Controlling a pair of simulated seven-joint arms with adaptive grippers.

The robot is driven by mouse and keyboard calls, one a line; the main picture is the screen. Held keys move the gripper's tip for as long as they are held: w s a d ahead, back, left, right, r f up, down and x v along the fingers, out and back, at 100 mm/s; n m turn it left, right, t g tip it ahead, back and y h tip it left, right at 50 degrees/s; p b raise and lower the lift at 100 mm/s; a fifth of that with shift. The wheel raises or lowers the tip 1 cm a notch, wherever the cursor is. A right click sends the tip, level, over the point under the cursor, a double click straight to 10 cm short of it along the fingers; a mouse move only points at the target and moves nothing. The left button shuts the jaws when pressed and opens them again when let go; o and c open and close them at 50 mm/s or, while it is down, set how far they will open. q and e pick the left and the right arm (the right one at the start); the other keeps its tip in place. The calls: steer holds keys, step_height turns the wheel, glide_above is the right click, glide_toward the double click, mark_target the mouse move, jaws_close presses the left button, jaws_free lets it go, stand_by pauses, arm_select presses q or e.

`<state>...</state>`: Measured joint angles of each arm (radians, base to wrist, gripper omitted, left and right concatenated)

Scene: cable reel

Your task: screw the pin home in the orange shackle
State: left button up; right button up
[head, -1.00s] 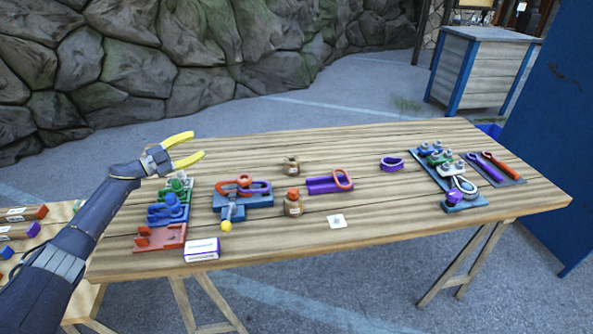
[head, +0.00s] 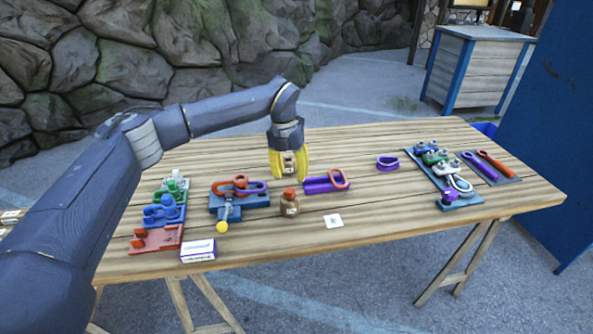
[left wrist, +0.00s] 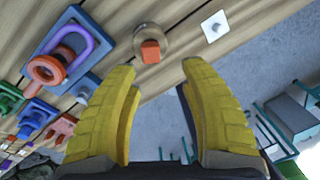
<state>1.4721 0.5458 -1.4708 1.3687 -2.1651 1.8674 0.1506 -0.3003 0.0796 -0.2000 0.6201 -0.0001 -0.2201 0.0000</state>
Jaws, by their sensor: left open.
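The left wrist view shows the orange piece (left wrist: 45,69) beside the purple loop (left wrist: 84,38). Another orange loop (head: 340,179) lies at a purple holder (head: 318,185). I cannot tell a separate pin. My right gripper is out of view.
Red (head: 157,239), blue and green holders line the left. A white-and-purple box (head: 198,253) stands in front. A white card (head: 334,221) lies at centre. Right are a purple loop (head: 387,163), a hardware rack (head: 450,205) and wrenches (head: 494,165). The front right is clear.

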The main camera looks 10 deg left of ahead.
mark_target(289, 190)
arm_select(q)
steer(key=shift+a+r+y, duration=0.25)
steer(key=shift+y, duration=0.25)
steer(key=shift+f, duration=0.15)
steer(key=shift+w+f, duration=0.1)
steer(key=shift+f, duration=1.6)
steer(key=shift+f, duration=0.15)
steer(key=shift+f, duration=2.2)
jaws_close()
steer(key=shift+r, duration=0.2)
